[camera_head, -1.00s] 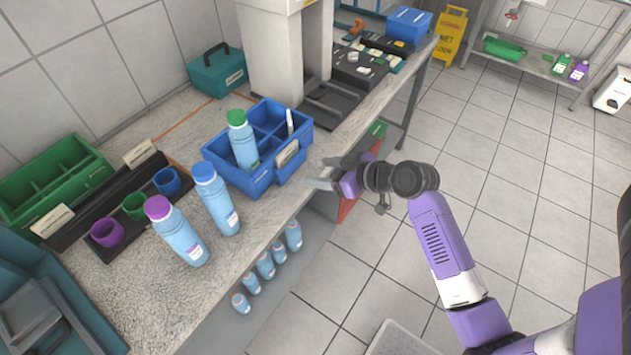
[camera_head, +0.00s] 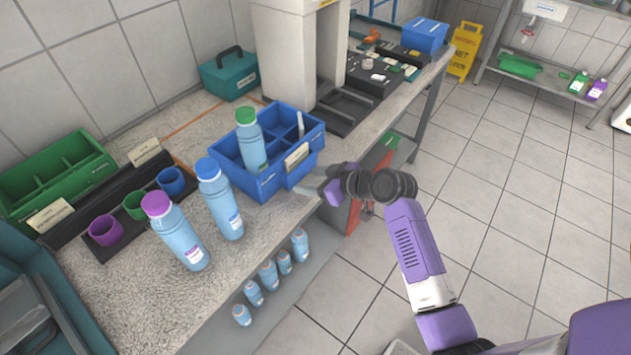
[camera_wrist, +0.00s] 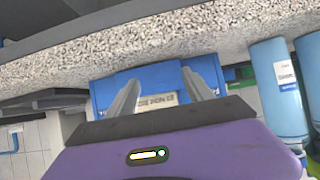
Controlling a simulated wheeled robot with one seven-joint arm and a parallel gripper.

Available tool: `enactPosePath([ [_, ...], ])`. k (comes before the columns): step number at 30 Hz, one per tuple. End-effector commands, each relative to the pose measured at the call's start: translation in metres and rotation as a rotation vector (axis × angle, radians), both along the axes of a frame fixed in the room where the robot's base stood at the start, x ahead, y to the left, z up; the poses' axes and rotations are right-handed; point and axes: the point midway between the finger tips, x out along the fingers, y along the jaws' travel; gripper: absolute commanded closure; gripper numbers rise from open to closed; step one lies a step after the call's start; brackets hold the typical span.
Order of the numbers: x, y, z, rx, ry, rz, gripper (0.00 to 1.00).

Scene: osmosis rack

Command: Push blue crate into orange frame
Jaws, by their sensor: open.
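The blue crate (camera_head: 235,158) stands on the speckled counter, with a bottle with a green cap (camera_head: 250,140) and a small white item in its compartments. A pale label is on its front side. An orange line (camera_head: 195,122) shows on the counter behind the crate, part of the orange frame; the crate hides the rest. My gripper (camera_head: 312,180) is open at the counter's front edge, close to the crate's labelled front side. In the wrist view, its two fingers (camera_wrist: 163,92) point at the crate (camera_wrist: 150,76), either side of the label; I cannot tell whether they touch.
Two blue bottles with blue (camera_head: 220,198) and purple (camera_head: 175,230) caps stand left of the crate. A black cup rack (camera_head: 100,250) is further left. A grey machine (camera_head: 295,50) stands behind right, a teal box (camera_head: 228,75) behind. Small bottles sit on a lower shelf.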

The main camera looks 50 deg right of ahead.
Motion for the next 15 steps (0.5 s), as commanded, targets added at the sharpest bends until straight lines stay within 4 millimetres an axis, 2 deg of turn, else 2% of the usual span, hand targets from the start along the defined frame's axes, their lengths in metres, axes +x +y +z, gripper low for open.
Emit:
enactPosePath([
  [15,0.014,0.0,0.0,0.0,-0.001,0.0,0.4],
])
